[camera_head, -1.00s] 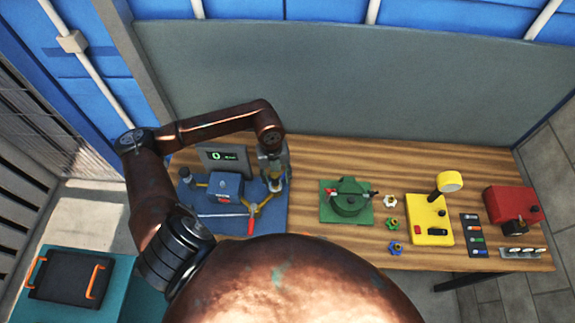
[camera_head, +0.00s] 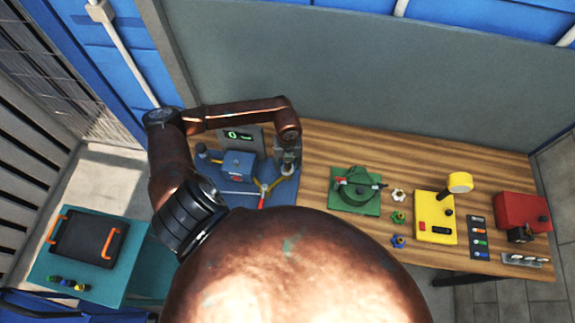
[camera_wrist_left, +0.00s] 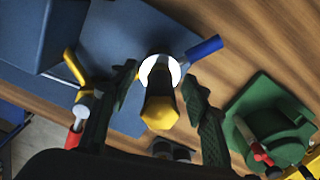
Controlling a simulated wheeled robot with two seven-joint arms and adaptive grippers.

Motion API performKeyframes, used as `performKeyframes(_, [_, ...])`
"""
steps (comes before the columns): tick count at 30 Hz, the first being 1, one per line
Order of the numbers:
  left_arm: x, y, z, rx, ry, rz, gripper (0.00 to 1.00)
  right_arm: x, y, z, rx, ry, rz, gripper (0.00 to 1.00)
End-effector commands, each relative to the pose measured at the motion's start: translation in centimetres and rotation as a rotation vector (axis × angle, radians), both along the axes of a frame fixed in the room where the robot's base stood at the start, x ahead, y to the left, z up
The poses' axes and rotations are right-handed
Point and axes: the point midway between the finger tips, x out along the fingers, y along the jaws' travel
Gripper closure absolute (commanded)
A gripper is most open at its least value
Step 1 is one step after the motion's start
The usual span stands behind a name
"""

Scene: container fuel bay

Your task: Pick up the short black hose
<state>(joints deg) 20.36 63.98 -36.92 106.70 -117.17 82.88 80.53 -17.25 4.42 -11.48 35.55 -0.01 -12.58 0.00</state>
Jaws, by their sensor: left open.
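A short dark piece (camera_wrist_left: 158,92) with a yellow six-sided end lies between my left fingers in the left wrist view; it looks like the short black hose. A white ring shows behind it. My left gripper (camera_wrist_left: 160,77) is open, with one finger on each side of the piece; I cannot tell whether they touch it. In the head view my left gripper (camera_head: 286,163) is above the right part of the blue mat (camera_head: 283,193), by a yellow forked fitting (camera_head: 263,189). The hose is hard to make out there. My right gripper is not in view.
A blue block (camera_head: 238,164) and a display (camera_head: 240,138) stand at the mat. Right of it on the wooden bench are a green fixture (camera_head: 355,201), several coloured nuts, a yellow box (camera_head: 434,232) and a red box (camera_head: 521,211). A teal cart (camera_head: 125,284) stands at left.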

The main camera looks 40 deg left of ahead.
Motion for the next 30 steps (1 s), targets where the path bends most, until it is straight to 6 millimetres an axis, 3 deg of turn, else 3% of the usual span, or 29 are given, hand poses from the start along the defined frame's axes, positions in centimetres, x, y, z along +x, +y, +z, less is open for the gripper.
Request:
performKeyframes(5, [0.0,0.01,-0.04,0.0,0.0,0.0,0.57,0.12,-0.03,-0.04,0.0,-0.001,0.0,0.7])
performKeyframes(24, [-0.01,0.02,0.02,0.0,0.0,0.001,1.0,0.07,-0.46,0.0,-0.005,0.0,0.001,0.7])
performKeyframes(30, [0.01,0.01,0.05,0.0,0.0,0.001,1.0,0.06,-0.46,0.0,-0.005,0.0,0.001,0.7])
